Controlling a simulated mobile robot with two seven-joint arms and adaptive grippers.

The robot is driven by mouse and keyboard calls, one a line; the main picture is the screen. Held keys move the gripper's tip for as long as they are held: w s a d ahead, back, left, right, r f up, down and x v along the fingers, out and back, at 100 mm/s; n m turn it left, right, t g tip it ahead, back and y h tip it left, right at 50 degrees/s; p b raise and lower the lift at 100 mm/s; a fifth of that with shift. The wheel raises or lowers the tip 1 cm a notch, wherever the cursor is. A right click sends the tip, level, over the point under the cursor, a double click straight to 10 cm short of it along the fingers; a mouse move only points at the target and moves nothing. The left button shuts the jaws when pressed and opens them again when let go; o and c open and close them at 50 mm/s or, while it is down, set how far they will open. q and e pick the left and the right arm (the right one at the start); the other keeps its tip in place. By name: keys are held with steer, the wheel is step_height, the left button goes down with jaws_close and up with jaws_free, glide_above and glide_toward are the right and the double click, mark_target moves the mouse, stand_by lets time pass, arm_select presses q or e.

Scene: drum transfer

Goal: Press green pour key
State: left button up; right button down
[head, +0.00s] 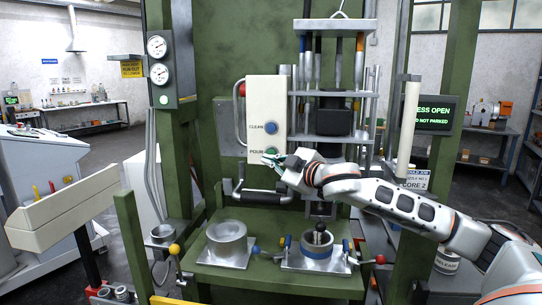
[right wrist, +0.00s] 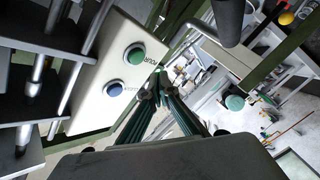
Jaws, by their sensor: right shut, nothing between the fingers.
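The cream key panel (head: 261,112) hangs on the green press frame, with a blue CLEAN key (head: 271,128) above the green POUR key (head: 270,152). In the right wrist view the green key (right wrist: 135,54) and the blue key (right wrist: 115,88) both show whole on the panel. My right gripper (head: 268,159) is shut and empty, its tips close in front of the panel's lower edge, just below the green key. In the right wrist view its tips (right wrist: 160,82) lie beside the green key, near its label, not over it. Contact with the panel cannot be told. My left gripper is not in view.
A bent grey handle bar (head: 262,195) is below the panel. A metal ring mould (head: 226,240) and a second fixture with a black knob (head: 319,240) stand on the green press table. Vertical press columns (head: 359,60) rise right of the panel.

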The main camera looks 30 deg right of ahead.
steer(key=shift+s+a, duration=0.75)
steer(key=shift+s, duration=0.05)
steer(key=s+a+f+g, duration=0.1)
steer(key=s+a+f, duration=0.25)
steer(key=f, duration=0.55)
steer(key=s+a+f+g+h, duration=0.1)
steer(key=s+a+f, duration=0.25)
steer(key=f, duration=0.45)
steer(key=s+a+f+g, duration=0.1)
steer(key=s+a+f, duration=0.25)
steer(key=f, duration=0.55)
steer(key=s+d+f+m+g+h, duration=0.2)
steer(key=s+d+f+g, duration=0.15)
steer(key=s+f, duration=0.65)
steer(key=s+d+f+m+g+h, duration=0.15)
steer(key=s+f+g+h, duration=0.35)
steer(key=s, duration=0.9)
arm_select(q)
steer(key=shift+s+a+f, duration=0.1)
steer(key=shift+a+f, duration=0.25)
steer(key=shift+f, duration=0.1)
arm_select(e)
steer(key=w+a+f+m+t+y, duration=0.2)
steer(key=a+f+t+y, duration=0.3)
steer(key=a+f+y, duration=0.4)
steer(key=a+f, duration=0.6)
steer(key=f, duration=0.1)
steer(key=shift+m, duration=0.35)
